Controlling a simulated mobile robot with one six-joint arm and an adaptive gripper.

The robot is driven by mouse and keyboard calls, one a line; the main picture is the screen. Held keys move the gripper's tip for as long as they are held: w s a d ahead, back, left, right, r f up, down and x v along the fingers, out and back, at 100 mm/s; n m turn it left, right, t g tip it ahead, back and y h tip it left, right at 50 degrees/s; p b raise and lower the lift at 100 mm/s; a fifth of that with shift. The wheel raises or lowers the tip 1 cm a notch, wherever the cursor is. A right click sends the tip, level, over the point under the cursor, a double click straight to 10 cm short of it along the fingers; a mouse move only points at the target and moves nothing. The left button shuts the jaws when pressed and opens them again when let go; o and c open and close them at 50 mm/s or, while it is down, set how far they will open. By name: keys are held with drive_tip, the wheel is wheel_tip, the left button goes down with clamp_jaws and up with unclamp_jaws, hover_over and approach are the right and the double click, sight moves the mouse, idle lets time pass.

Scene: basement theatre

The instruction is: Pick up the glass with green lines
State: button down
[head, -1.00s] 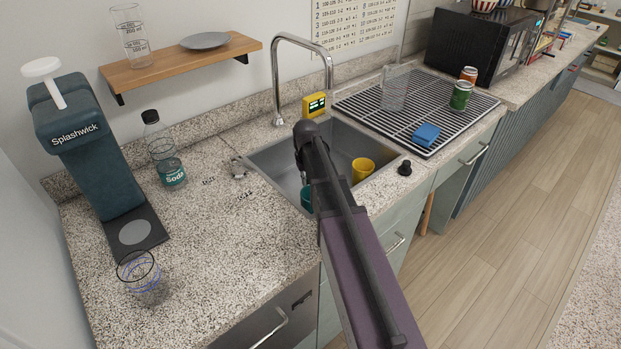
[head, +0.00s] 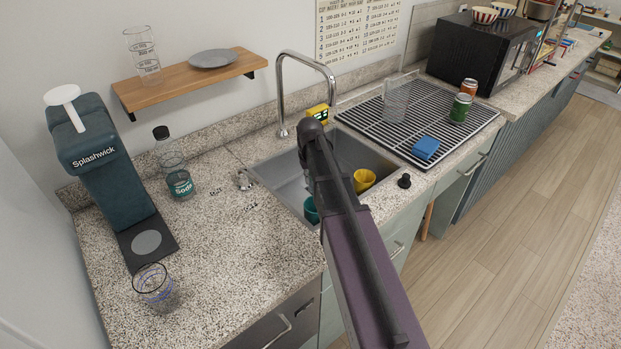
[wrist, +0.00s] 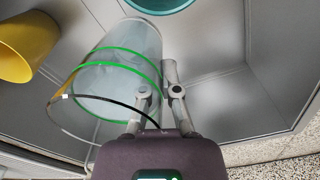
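The glass with green lines (wrist: 98,90) lies tilted in the sink in the wrist view, clear with two bright green bands and a dark rim toward my gripper. My gripper (wrist: 158,82) is at the glass's right side near the rim. Its fingertips stand a small gap apart, with the left finger overlapping the glass and the right finger beside its wall. I cannot tell whether they touch it. In the head view my arm reaches over the sink and hides the gripper and this glass.
The sink (head: 279,183) also holds a yellow cup (head: 364,180), seen left in the wrist view (wrist: 22,48), and a teal cup (head: 311,210). A faucet (head: 283,95) rises behind. A blue-lined glass (head: 155,287) and a soda bottle (head: 178,180) stand on the left counter.

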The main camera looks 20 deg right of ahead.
drive_tip(key=shift+r+p, duration=3.3)
drive_tip(key=shift+r, duration=0.25)
drive_tip(key=shift+r, duration=0.2)
drive_tip(key=shift+r+p, duration=0.1)
drive_tip(key=shift+p, duration=0.25)
